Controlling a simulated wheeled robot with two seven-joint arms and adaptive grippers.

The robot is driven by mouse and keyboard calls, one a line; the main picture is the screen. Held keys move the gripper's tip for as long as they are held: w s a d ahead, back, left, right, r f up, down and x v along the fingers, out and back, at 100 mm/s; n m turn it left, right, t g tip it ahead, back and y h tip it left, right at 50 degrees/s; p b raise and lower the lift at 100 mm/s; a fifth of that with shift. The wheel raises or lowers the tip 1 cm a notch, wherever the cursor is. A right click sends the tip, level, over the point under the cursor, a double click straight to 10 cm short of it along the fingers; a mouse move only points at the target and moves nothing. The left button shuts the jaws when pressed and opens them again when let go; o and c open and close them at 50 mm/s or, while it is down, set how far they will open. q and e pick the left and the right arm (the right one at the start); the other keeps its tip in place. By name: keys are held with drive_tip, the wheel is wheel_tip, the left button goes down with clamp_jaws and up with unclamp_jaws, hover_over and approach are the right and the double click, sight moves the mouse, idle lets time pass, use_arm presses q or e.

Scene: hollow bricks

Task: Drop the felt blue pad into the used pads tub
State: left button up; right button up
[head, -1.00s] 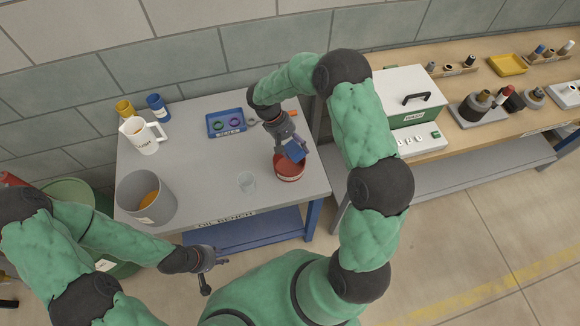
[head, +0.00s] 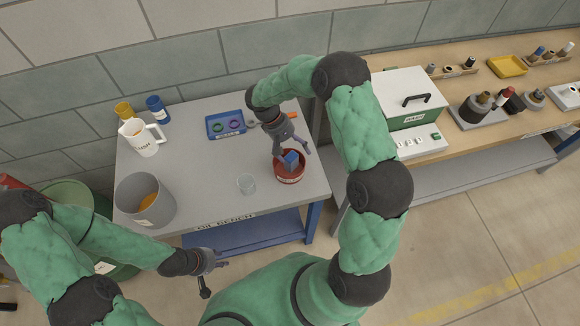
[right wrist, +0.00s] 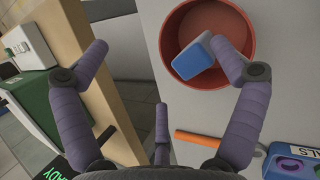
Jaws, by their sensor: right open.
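The blue felt pad (head: 291,157) is at the mouth of the round red tub (head: 290,178) at the front right of the grey bench. In the right wrist view the pad (right wrist: 196,60) lies tilted within the outline of the tub (right wrist: 246,30); I cannot tell whether it rests inside or is still falling. My right gripper (head: 294,150) is open above the tub, its fingers spread wide, one beside the pad. My left gripper (head: 218,260) is away in front of the bench, and its finger state is unclear.
An orange-handled tool (right wrist: 197,138) lies near the tub. A wooden bench stands right.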

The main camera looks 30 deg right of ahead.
drive_tip(key=v, duration=1.1)
drive_tip(key=shift+a+r, duration=0.1)
drive_tip(key=shift+a, duration=0.05)
